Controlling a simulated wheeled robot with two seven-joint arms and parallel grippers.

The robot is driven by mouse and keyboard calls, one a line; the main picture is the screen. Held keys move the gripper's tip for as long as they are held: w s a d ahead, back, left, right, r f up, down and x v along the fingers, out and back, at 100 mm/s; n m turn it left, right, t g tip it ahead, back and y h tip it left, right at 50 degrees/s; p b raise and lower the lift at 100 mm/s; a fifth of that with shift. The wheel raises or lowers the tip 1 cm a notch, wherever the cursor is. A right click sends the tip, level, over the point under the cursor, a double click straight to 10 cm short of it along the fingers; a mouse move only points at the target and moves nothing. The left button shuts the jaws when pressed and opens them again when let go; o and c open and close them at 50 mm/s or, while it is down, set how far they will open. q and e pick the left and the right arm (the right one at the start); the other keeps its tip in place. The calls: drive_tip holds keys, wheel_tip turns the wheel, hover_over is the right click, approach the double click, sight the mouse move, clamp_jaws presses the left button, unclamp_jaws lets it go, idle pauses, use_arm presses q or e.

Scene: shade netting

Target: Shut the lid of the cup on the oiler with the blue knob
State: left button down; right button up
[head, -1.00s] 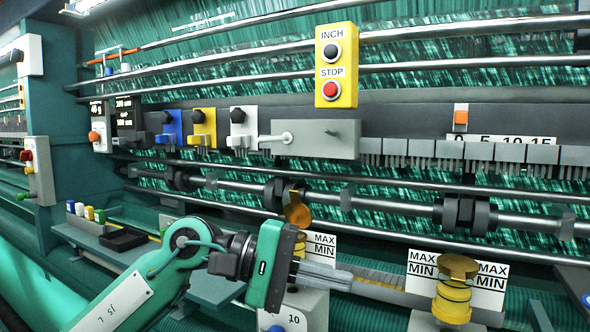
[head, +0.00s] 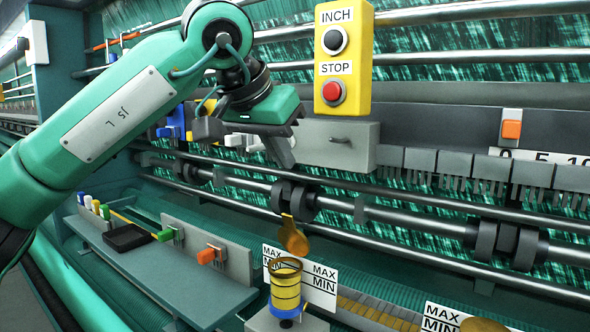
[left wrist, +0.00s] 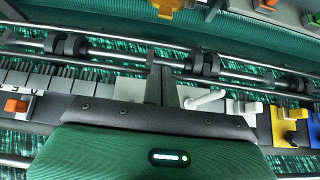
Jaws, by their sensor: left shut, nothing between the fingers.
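The near oiler's cup (head: 285,289) is a yellow banded cylinder with a dark rim, low in the middle of the head view. Its brass lid (head: 293,237) stands up, open, behind and above the cup. My right gripper is not in view.
A second oiler's brass lid (head: 483,324) lies at the bottom right. The yellow INCH/STOP box (head: 343,60) is right of my left gripper. A grey box with a lever (head: 340,145) and a dark shaft clamp (head: 293,198) are close to it. A green shelf (head: 165,275) is at lower left.

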sight(288, 215)
use_arm(q)
drive_tip(key=f+p, duration=0.1)
drive_tip(key=f, duration=0.1)
drive_tip(key=w+d+f, duration=0.1)
drive_tip(key=f, duration=0.2)
drive_tip(key=w+f+p, duration=0.1)
drive_tip(key=f, duration=0.2)
drive_tip(key=shift+w+d+p, duration=0.1)
drive_tip(key=shift+d+p, duration=0.15)
drive_tip(key=shift+p, duration=0.05)
drive_tip(key=shift+s+a+f, duration=0.25)
drive_tip(key=shift+s+f, duration=0.05)
drive_tip(key=shift+s, duration=0.05)
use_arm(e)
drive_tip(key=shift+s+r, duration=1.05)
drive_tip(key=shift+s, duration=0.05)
use_arm(q)
drive_tip(key=shift+s, duration=0.1)
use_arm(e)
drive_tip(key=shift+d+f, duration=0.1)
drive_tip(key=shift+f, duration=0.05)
